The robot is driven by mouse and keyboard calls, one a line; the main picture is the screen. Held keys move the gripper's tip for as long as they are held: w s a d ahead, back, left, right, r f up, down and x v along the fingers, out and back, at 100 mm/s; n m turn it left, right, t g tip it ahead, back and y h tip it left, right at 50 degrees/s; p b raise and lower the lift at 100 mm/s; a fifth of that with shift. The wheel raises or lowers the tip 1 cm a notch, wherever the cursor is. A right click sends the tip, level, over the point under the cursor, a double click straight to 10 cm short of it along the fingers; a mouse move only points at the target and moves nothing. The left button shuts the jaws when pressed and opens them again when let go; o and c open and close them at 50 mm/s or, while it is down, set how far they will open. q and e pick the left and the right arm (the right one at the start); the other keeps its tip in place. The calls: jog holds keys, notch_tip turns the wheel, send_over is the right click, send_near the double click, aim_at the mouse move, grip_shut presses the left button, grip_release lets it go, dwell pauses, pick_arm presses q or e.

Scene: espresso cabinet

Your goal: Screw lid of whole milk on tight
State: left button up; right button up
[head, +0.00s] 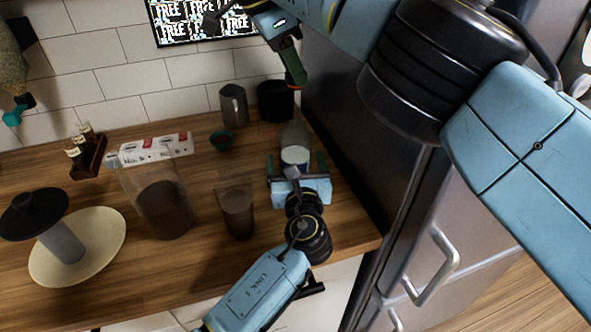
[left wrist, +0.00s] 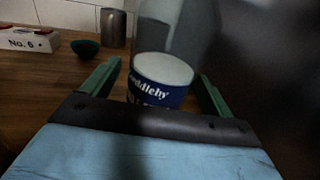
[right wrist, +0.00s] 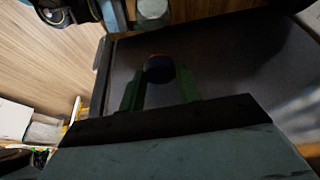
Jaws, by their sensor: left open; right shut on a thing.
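The whole milk bottle (head: 295,153) is clear, with white milk low inside, and stands on the counter near its right end. In the left wrist view its blue-and-white label (left wrist: 158,92) shows. My left gripper (head: 296,164) is open, with one green finger on each side of the bottle; contact cannot be told. My right gripper (head: 296,76) is above and behind the bottle, apart from it. In the right wrist view it is shut on a round dark-blue lid (right wrist: 158,70) with a reddish edge. The lid is mostly hidden in the head view.
A dark canister (head: 275,101), a metal pitcher (head: 234,105) and a small green bowl (head: 221,139) stand behind. A dark-filled cup (head: 237,210) and a larger clear container (head: 160,200) stand to the left. The steel fridge (head: 385,185) closes off the right side.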

aim_at(291, 88)
pick_arm(q)
jog(key=c, duration=1.5)
jog(key=shift+o, duration=0.2)
pick_arm(e)
jog(key=shift+f, duration=2.45)
jog(key=shift+f, duration=0.9)
jog(key=shift+f, duration=0.55)
pick_arm(q)
grip_shut()
pick_arm(e)
jog(key=o, duration=0.9)
